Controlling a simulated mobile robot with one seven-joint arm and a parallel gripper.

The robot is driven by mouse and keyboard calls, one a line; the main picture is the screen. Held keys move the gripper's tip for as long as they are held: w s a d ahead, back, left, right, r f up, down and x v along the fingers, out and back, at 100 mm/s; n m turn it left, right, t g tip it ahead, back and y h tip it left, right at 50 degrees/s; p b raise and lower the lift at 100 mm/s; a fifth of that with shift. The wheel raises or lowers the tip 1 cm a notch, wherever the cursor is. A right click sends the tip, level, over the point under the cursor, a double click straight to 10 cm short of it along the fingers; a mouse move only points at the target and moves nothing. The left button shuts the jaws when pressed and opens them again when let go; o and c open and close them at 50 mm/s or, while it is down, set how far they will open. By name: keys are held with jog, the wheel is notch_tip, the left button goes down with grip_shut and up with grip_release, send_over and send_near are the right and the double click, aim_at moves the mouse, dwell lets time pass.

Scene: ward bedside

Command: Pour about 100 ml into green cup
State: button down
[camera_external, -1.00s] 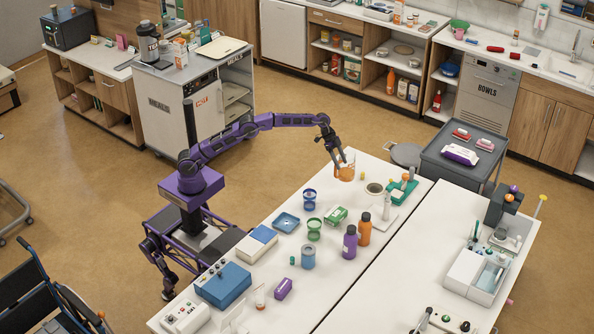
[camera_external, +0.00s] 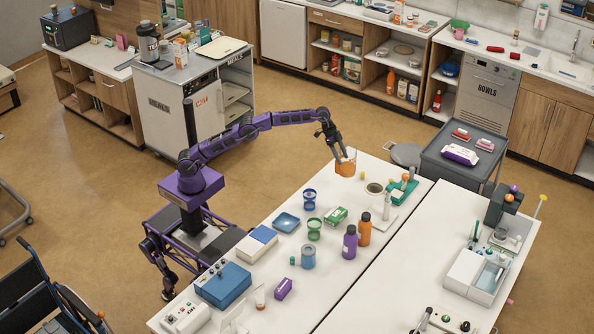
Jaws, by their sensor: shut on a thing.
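My gripper (camera_external: 344,157) is shut on an orange container (camera_external: 345,169) with a pale upper edge, at the far left part of the white table. The container looks a little tilted; whether it is clear of the table I cannot tell, and its contents are too small to make out. The green cup (camera_external: 314,229) stands upright on the table, nearer the camera and left of my gripper, well apart from it. The inside of the green cup cannot be made out.
A dark blue cup (camera_external: 309,200) stands between the container and the green cup. A grey-blue cup (camera_external: 308,258), a green-and-white pack (camera_external: 335,216), a purple bottle (camera_external: 349,243) and an orange bottle (camera_external: 365,229) stand around the green cup. A blue tray (camera_external: 286,222) lies left of it.

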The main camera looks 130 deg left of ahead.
jog(key=w+d+n, duration=0.1)
jog(key=w+d, duration=0.2)
jog(key=d, duration=0.5)
jog(key=w+d+n+y+p, duration=0.1)
jog(key=w+d, duration=0.3)
jog(key=d, duration=0.4)
jog(key=w+d+n, duration=0.1)
jog(key=w+d, duration=0.2)
jog(key=d, duration=0.6)
jog(key=w+d+n+y+p, duration=0.1)
jog(key=d+n+y, duration=0.15)
jog(key=d, duration=1.95)
jog(key=shift+g+h, duration=0.4)
jog(key=shift+h, duration=0.05)
jog(key=shift+a+f, duration=0.2)
jog(key=shift+f, duration=2.05)
jog(key=shift+r, duration=0.1)
